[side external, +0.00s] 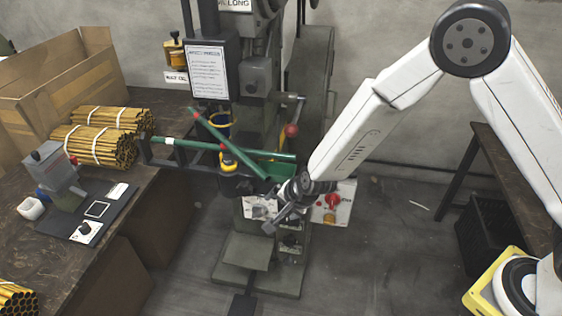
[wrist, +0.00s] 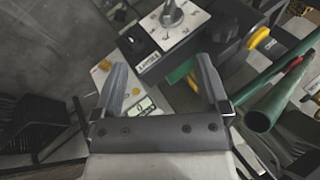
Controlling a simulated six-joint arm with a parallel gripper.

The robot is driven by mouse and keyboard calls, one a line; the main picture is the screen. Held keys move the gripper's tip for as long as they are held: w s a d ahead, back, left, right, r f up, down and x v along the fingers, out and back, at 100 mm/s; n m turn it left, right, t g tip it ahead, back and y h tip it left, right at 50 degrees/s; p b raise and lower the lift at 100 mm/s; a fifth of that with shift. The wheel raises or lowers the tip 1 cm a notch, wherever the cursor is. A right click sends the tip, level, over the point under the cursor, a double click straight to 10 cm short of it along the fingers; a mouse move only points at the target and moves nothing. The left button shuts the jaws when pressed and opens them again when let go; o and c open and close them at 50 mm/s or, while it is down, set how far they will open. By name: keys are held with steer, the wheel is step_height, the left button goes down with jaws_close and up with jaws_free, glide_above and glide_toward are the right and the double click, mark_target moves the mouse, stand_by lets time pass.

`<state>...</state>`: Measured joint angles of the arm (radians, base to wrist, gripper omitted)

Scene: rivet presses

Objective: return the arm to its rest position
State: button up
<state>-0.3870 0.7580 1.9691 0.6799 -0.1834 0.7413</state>
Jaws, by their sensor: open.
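My gripper (side external: 277,222) hangs low in front of the rivet press (side external: 263,75) in the side external view, beside the press's control panel. In the wrist view the two fingers of my gripper (wrist: 160,72) stand wide apart with nothing between them. The white arm reaches down to it from the right, bent at the elbow. Past the fingers the wrist view shows a panel with a round knob (wrist: 171,14) and a small display (wrist: 140,108). I cannot tell how close the fingers are to these.
Green tubes (side external: 225,150) with red marks cross at the press; one green tube (wrist: 272,103) shows right of my gripper in the wrist view. A dark bench (side external: 150,100) at left holds bundled brass tubes (side external: 100,145) and a cardboard box (side external: 55,80). Floor right of the press is mostly clear.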

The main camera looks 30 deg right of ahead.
steer(key=s+d+r+n+g, duration=0.2)
steer(key=s+d+r+n, duration=0.3)
steer(key=s+d, duration=0.3)
steer(key=s+d+r+n+g+h, duration=0.1)
steer(key=s+d+r+n, duration=0.5)
steer(key=s, duration=0.4)
steer(key=d+n, duration=0.1)
steer(key=d, duration=0.1)
steer(key=shift+s+d+r+g, duration=0.2)
steer(key=shift+s+d+g, duration=0.1)
steer(key=shift+d+g, duration=0.1)
